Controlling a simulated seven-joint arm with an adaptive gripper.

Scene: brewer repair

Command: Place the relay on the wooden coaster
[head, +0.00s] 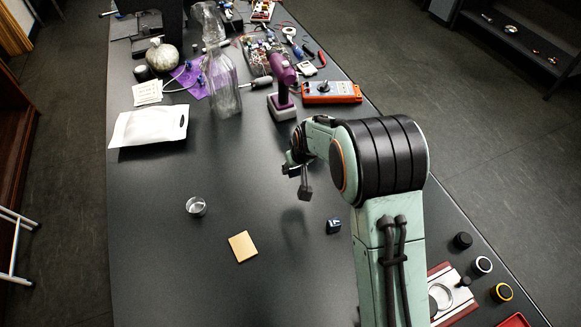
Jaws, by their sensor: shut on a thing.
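The wooden coaster (242,246) is a light tan square lying flat and bare on the dark table. My gripper (303,178) is above the table, beyond and to the right of the coaster. It is shut on a small dark grey piece (306,192) that hangs below it, with a shadow on the table. I cannot tell whether this piece is the relay. A small dark blue block (334,226) lies on the table right of the coaster, apart from the gripper.
A small clear round dish (196,206) stands left of the coaster. A purple drill-like tool (283,84), an orange meter (332,92), a clear bottle (222,83) and a white pouch (149,127) stand farther back. The table around the coaster is clear.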

